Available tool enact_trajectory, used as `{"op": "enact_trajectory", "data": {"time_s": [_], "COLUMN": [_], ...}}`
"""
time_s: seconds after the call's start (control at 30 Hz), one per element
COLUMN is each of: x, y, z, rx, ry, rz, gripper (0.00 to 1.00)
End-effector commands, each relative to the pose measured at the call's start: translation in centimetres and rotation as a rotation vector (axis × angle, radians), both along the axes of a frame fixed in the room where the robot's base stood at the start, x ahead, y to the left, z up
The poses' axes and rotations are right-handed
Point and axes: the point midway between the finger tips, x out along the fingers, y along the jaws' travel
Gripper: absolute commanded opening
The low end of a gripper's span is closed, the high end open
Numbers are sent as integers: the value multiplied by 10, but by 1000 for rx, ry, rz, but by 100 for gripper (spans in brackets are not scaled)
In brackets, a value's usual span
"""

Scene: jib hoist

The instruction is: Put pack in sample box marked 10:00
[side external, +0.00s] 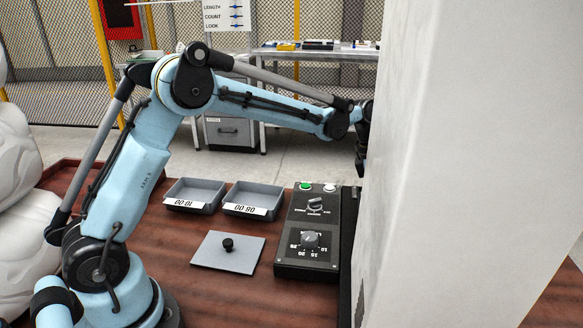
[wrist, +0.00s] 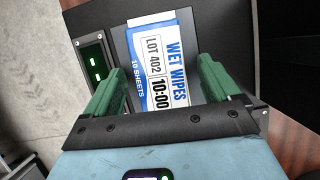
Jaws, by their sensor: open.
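The pack (wrist: 158,50) is a white and blue wet wipes packet printed "LOT 402" and "10:00". In the side view my gripper's end is mostly hidden behind a pale pillar, and the pack is hidden. The sample box marked 10:00 (side external: 180,206) is the left grey tray, its label upside down. It looks empty.
A second grey tray (side external: 240,211) stands to its right, its upside-down label apparently 09:00. A grey plate with a black knob (side external: 228,244) lies in front. A black control box (side external: 309,262) with dials stands right. The pale pillar (side external: 470,150) blocks the right side. A green display (wrist: 96,62) is beside the pack.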

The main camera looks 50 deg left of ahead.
Motion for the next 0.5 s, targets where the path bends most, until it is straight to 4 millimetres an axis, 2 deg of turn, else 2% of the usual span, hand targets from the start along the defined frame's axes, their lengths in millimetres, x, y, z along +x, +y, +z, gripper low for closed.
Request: {"op": "enact_trajectory", "data": {"time_s": [0.17,0.5], "x": [0,0], "y": [0,0], "z": [0,0], "rx": [0,0], "ry": [0,0], "rz": [0,-1], "gripper": [89,39]}}
